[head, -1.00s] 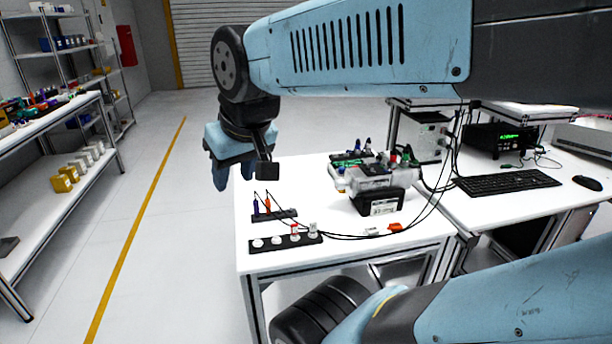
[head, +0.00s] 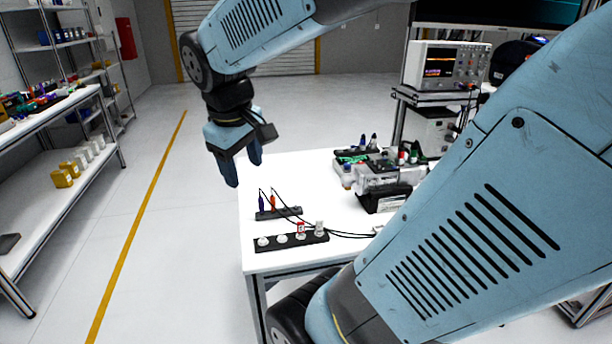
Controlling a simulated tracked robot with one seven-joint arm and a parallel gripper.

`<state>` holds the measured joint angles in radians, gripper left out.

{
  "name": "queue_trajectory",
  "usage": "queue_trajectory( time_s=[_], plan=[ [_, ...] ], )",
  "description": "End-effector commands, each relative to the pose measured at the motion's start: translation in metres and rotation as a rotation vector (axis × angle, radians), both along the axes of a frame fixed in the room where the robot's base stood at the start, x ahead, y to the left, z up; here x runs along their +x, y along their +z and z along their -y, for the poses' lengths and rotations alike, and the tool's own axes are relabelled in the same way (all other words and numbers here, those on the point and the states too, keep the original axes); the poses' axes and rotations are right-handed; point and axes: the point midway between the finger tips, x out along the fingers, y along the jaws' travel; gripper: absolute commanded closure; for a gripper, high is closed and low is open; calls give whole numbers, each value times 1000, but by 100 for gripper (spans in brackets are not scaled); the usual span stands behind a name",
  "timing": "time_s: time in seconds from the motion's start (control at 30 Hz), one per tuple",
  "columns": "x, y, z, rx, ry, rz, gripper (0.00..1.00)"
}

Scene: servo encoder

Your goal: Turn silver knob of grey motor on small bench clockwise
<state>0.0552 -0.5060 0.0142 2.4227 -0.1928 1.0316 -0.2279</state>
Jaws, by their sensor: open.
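The white small bench (head: 300,180) stands in the middle of the head view. A cluster with a grey unit (head: 378,178) above a black box (head: 382,202) stands toward its right side. It may include the grey motor, but I cannot tell for sure. I cannot make out a silver knob; my arm covers the right part of the bench. My gripper (head: 244,170) is open and empty, fingers pointing down, in the air near the bench's far left corner. It is apart from the cluster, to its left.
A power strip (head: 290,240) with plugs and a smaller black strip (head: 278,213) with cables lie at the bench's front left. An oscilloscope (head: 448,65) stands behind at right. Shelving with several boxes (head: 65,175) is at far left. Floor between is clear.

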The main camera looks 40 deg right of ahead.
Motion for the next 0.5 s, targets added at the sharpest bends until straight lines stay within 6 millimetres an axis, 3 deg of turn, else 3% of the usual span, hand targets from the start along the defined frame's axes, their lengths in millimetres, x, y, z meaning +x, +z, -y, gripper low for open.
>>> queue_trajectory(
  time_s=[0.5],
  plan=[
    [53,-51,96,-254,387,-644,39]
  ],
)
